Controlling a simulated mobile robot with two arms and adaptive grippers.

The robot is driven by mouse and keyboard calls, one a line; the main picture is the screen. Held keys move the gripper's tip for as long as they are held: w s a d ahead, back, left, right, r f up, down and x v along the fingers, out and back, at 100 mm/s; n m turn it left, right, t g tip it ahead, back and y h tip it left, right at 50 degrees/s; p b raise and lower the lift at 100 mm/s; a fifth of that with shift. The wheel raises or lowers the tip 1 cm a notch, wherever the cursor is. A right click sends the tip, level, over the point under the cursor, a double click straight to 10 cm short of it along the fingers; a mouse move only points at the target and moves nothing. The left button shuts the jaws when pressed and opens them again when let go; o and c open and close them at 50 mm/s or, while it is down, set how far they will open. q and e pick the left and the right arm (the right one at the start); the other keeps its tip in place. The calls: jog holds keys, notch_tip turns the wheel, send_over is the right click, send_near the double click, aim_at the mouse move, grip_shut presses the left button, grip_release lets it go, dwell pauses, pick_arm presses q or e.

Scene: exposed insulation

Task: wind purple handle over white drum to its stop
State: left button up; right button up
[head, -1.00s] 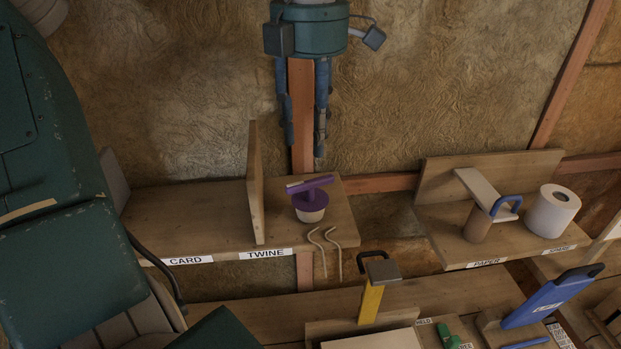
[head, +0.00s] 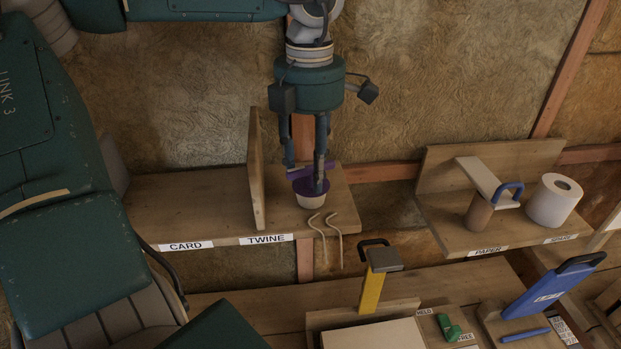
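The white drum (head: 311,201) stands on the shelf's TWINE section, with a purple disc (head: 305,186) on top. The purple handle (head: 329,165) is a bar above the disc, partly hidden by my fingers. My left gripper (head: 305,178) points down over the drum from above, its two fingers apart. One finger is at the left of the handle; the other passes in front of the handle and disc. I cannot tell whether either finger touches the handle. My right gripper is not in view.
An upright wooden divider (head: 256,170) stands just left of the drum. To the right, a shelf holds a brown roll (head: 478,213) and a white paper roll (head: 553,201). A yellow-handled tool (head: 372,290) stands below.

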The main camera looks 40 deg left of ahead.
pick_arm(q)
jog(key=shift+c, duration=0.5)
jog(key=c, duration=0.9)
jog(key=shift+m, duration=0.8)
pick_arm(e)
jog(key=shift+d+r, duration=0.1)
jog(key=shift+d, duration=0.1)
pick_arm(q)
jog(key=shift+w+r+m, duration=0.1)
jog(key=shift+m, duration=0.8)
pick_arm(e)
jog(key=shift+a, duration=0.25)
